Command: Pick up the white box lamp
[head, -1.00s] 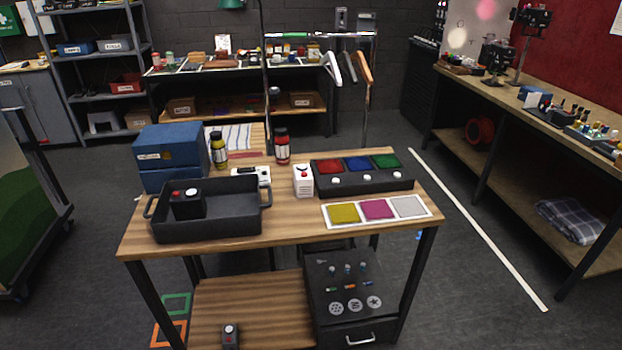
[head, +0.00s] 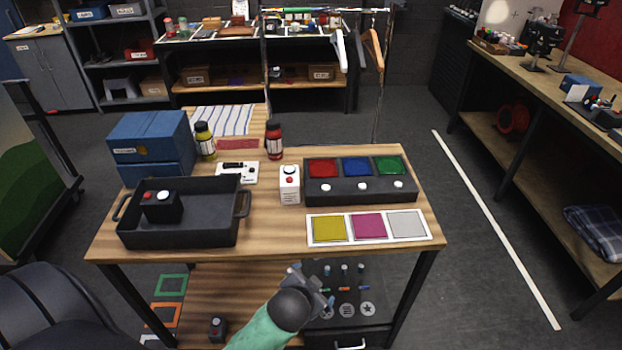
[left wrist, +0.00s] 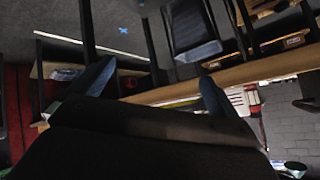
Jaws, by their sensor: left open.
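The white box lamp (head: 289,187) stands upright on the wooden table, near the middle, left of the dark button panel. It has a dark round spot and a red button. My left gripper (head: 312,284) is in front of the table's front edge, lower than the top and clear of the lamp. In the left wrist view its two fingers (left wrist: 155,88) are spread with nothing between them. I cannot surely pick out the lamp in that view. My right gripper is not in view.
A dark tray (head: 203,238) holding a black button box (head: 162,207) stands left. The panel (head: 360,193) with red, blue and green squares stands right of the lamp, behind a colour card (head: 368,228).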

